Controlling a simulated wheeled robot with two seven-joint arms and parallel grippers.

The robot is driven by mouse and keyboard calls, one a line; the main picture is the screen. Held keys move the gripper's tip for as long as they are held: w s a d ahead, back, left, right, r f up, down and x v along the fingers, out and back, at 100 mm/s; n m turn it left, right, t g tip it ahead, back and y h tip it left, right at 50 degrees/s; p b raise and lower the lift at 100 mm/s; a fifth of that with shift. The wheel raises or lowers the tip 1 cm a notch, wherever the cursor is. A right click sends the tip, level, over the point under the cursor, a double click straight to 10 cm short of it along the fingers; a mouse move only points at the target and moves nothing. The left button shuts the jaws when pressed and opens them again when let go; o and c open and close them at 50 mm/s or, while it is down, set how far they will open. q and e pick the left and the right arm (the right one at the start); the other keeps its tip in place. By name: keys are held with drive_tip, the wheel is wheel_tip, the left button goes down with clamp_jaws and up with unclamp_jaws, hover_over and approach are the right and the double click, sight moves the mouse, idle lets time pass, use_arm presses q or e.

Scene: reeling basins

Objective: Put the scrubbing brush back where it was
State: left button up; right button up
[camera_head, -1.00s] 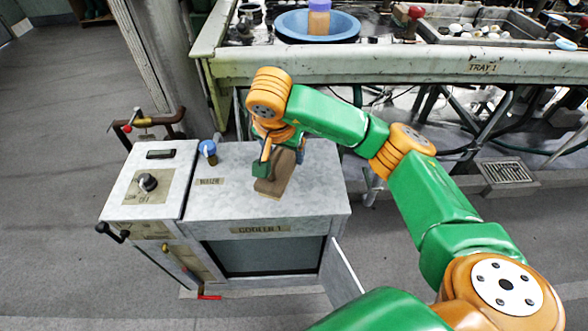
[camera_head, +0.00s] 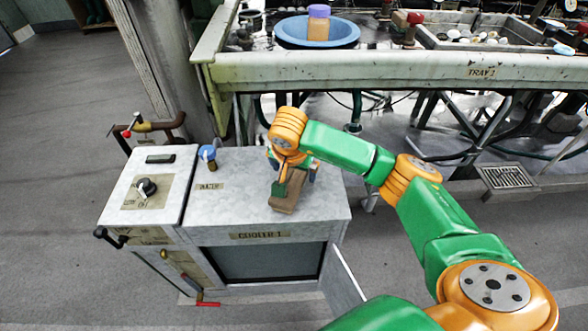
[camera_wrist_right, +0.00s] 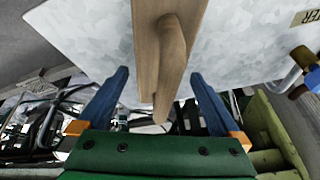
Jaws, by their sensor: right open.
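The scrubbing brush (camera_head: 285,198) is a plain wooden block with a raised wooden grip. It appears to lie on the grey top of the cabinet marked COOKER 1 (camera_head: 235,212), right of its middle. My right gripper (camera_wrist_right: 159,78) is directly behind and over the brush, its blue fingers open. In the right wrist view the brush's wood (camera_wrist_right: 172,50) lies between the fingers, with visible gaps on both sides. The wrist partly covers the brush's far end in the head view. My left gripper is not in view.
A blue-handled tap (camera_head: 208,153) stands left of the brush, beside a control panel with a black knob (camera_head: 147,188). The cabinet's front door (camera_head: 345,275) hangs open. Behind is a long basin bench (camera_head: 400,68) with a blue bowl (camera_head: 340,38).

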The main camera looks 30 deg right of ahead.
sight(291, 189)
drive_tip(key=p+v, duration=0.2)
drive_tip(key=v, duration=1)
drive_tip(key=shift+p, duration=0.4)
